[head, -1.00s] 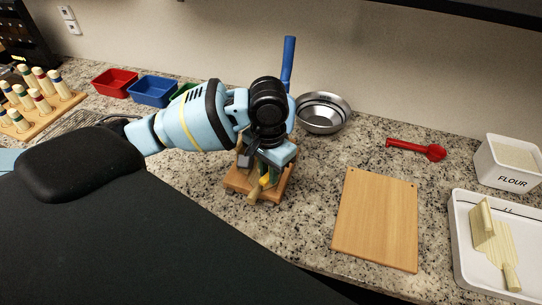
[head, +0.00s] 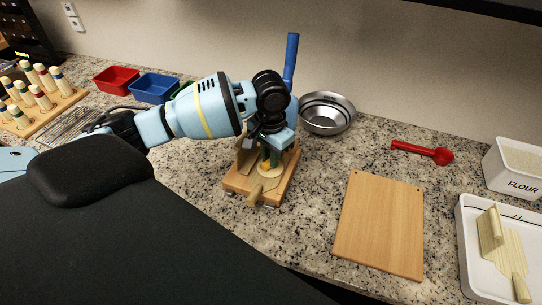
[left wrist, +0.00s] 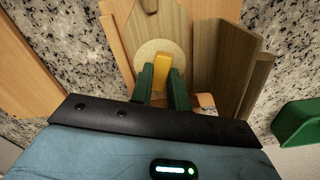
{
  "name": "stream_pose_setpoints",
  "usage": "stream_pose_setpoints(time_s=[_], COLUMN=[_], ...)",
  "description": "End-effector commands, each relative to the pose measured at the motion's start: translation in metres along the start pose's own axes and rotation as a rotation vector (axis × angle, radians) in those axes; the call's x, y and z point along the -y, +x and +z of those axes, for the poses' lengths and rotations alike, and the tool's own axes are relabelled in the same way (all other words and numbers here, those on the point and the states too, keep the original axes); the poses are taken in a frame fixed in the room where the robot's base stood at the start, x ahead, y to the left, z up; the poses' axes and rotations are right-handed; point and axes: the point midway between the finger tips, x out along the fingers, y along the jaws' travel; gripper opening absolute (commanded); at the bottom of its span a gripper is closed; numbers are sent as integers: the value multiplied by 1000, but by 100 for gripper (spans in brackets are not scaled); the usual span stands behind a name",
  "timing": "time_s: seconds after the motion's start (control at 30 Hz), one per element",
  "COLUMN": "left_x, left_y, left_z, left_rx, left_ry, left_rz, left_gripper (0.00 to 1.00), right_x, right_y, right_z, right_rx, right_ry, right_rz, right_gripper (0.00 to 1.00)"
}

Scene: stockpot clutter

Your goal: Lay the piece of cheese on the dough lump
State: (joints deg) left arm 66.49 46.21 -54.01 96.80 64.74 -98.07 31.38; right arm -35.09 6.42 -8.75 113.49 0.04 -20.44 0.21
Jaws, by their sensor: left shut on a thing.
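My left gripper (head: 268,160) points down over a wooden press. Its green fingers are shut on a yellow piece of cheese (left wrist: 161,72), which shows between the fingertips in the left wrist view. A pale, round dough lump (left wrist: 146,52) lies on the press just under the cheese; part of it shows below the fingers in the head view (head: 266,173). The cheese overlaps the dough in the left wrist view, but I cannot tell whether they touch. My right gripper is not in view.
The wooden press (head: 234,184) has an upright blue handle (head: 291,60) close behind the gripper. A metal bowl (head: 327,113) stands behind it. A cutting board (head: 380,225), red scoop (head: 424,151), flour bin (head: 514,180) and white tray (head: 464,250) are to the right. Small bins stand at the left.

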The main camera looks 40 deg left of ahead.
Motion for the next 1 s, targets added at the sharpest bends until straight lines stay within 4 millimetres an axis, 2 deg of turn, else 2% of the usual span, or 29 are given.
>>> stream_pose_setpoints(time_s=[0.4, 0.43, 0.57, 0.87, 1.0], left_x=[0, 0, 0, 0, 0], left_y=[5, 5, 5, 4, -6], left_z=[0, 0, 0, 0, -1], left_rx=[-1, -1, -1, -1, -5], left_ry=[-1, -1, -1, 0, 0], left_rz=[0, 0, 0, 0, 0], left_gripper=[0, 21, 38, 39, 39], right_x=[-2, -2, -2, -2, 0], right_y=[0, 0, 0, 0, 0], right_z=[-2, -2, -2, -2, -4], right_rx=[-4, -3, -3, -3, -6], right_ry=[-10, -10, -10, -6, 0], right_rz=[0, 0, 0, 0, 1], right_gripper=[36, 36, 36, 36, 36])
